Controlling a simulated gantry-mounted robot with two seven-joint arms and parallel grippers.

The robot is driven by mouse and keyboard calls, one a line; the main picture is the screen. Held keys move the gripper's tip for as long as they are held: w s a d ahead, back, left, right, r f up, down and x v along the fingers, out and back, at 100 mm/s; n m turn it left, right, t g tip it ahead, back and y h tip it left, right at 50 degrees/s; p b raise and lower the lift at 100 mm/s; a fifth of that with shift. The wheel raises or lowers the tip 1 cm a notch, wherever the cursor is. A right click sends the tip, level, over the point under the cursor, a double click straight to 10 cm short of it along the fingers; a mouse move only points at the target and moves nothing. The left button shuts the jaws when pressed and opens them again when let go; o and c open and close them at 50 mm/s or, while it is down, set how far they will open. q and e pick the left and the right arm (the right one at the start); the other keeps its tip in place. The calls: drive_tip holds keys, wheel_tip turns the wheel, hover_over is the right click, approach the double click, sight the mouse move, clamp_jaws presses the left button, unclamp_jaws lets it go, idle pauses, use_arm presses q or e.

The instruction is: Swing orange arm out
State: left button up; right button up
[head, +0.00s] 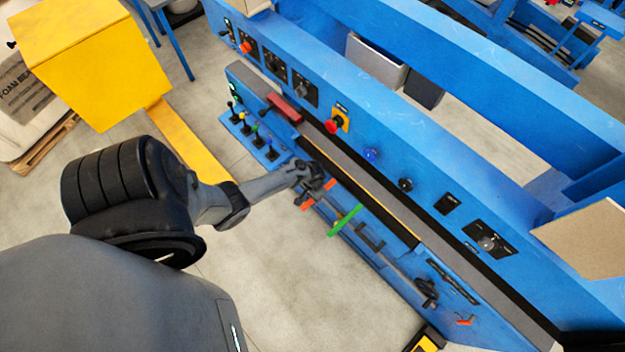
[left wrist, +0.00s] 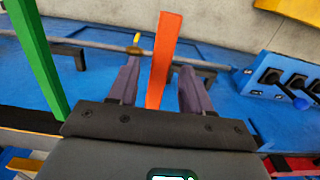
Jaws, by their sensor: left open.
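The orange arm (left wrist: 162,60) is a flat upright bar in the left wrist view. It stands between the two fingers of my left gripper (left wrist: 158,72), with visible gaps on both sides. In the head view, my left gripper (head: 316,187) is at the front rail of the blue machine, and orange parts (head: 307,204) show beside its fingers. The gripper hides the middle of the orange arm there. The left gripper is open. My right gripper is not seen.
A green arm (head: 345,220) stands beside the orange one, also seen in the left wrist view (left wrist: 38,55). Coloured levers (head: 256,141) are on a blue plate to the left. A red button (head: 332,126) is on the panel behind. Open floor lies in front.

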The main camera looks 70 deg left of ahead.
use_arm(q)
wheel_tip(320, 180, up, 9)
drive_tip(key=p, duration=0.2)
idle(0.6)
